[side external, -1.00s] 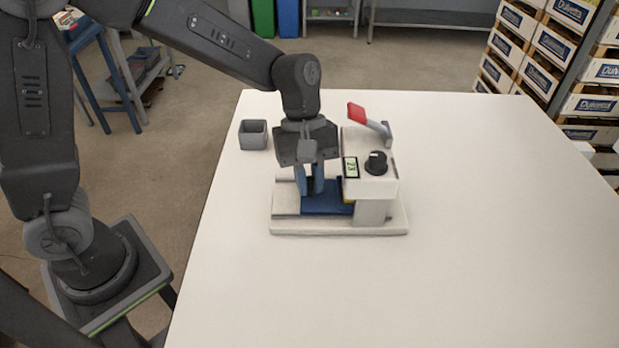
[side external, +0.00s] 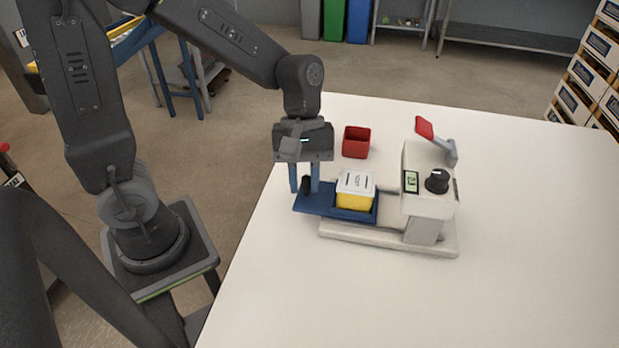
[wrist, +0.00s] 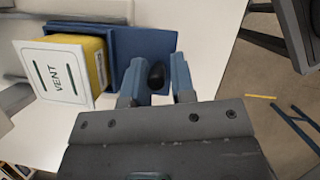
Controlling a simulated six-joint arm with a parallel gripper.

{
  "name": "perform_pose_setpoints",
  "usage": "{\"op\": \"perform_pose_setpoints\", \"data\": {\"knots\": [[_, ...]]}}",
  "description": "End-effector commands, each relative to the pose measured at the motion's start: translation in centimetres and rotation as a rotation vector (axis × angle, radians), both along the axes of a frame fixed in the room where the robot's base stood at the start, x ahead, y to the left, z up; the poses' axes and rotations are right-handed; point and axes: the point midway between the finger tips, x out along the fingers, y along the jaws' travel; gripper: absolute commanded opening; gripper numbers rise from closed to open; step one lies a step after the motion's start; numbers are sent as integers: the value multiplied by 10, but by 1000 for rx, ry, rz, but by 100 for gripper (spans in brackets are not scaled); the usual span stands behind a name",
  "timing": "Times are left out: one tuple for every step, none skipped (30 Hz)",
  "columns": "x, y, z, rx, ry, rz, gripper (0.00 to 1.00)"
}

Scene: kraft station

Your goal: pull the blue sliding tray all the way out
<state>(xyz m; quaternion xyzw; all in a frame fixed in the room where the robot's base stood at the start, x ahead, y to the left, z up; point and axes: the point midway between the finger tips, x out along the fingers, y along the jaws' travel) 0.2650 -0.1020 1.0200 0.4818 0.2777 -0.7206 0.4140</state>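The blue sliding tray (side external: 328,203) extends out of the left side of the white station, and its outer end passes the left end of the base. It also shows in the wrist view (wrist: 128,43). A yellow block (side external: 354,199) with a white top marked "VENT" (wrist: 57,76) sits in the tray. A black knob (side external: 306,184) stands on the tray's outer end. My gripper (side external: 304,187) is over that end, its blue fingers on either side of the knob. In the wrist view the fingers (wrist: 158,84) look spread, with a gap beside the knob.
The white station (side external: 432,205) has a black dial (side external: 437,181), a small display and a red-tipped lever (side external: 425,127). A red bin (side external: 356,142) stands behind the tray. The white table (side external: 500,300) is clear in front and at right.

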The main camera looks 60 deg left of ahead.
Motion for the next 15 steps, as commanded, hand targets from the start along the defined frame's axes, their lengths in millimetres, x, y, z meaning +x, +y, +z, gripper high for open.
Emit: {"op": "perform_pose_setpoints", "data": {"knots": [[-1,0,0,0,2,0,25],[-1,0,0,0,2,0,28],[0,0,0,0,2,1,32],[0,0,0,0,2,1,35],[0,0,0,-1,1,1,37],[0,0,0,-1,1,1,41],[0,0,0,-1,1,1,42],[0,0,0,-1,1,1,42],[0,0,0,-1,0,1,42],[0,-1,0,-1,0,1,42],[0,-1,0,-1,0,2,42],[0,-1,0,-1,0,2,42],[0,-1,0,-1,0,3,42],[1,0,1,-1,0,3,42],[1,0,2,-2,-1,3,42]]}}
